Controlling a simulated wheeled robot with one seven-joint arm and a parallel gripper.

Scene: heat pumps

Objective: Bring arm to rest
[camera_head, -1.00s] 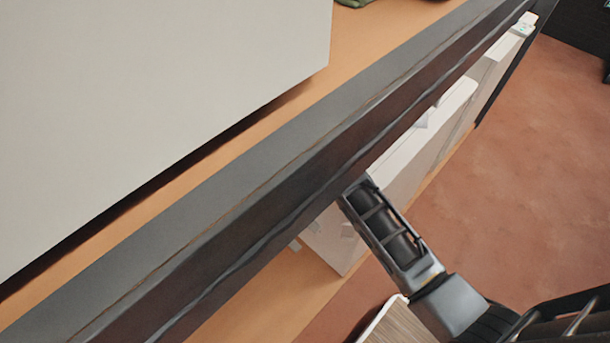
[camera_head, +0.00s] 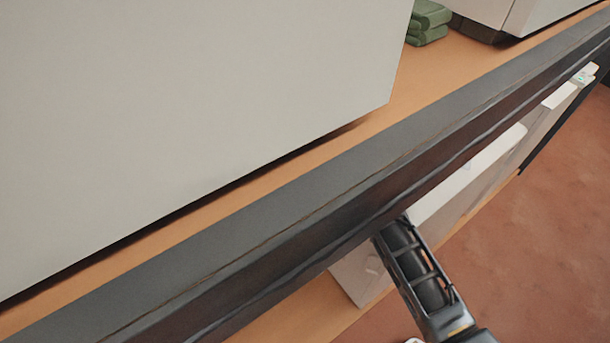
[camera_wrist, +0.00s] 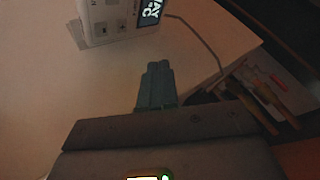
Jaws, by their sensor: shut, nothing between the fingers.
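My gripper (camera_wrist: 155,85) shows in the wrist view as two grey fingers pressed together, with nothing between them. The fingers point toward a pale surface (camera_wrist: 55,75) and a white device (camera_wrist: 112,22) with a dark display, which stands beyond the fingertips. In the head view part of my arm (camera_head: 425,280) shows at the lower right, beside the dark shelf edge (camera_head: 300,215). The gripper itself cannot be made out in that view.
A large white box (camera_head: 190,90) stands on the wooden shelf (camera_head: 455,62), with green folded cloths (camera_head: 430,20) behind. White cabinets (camera_head: 470,175) stand below the edge. Reddish floor (camera_head: 530,260) is open at right. Thin items (camera_wrist: 262,95) lie right in the wrist view.

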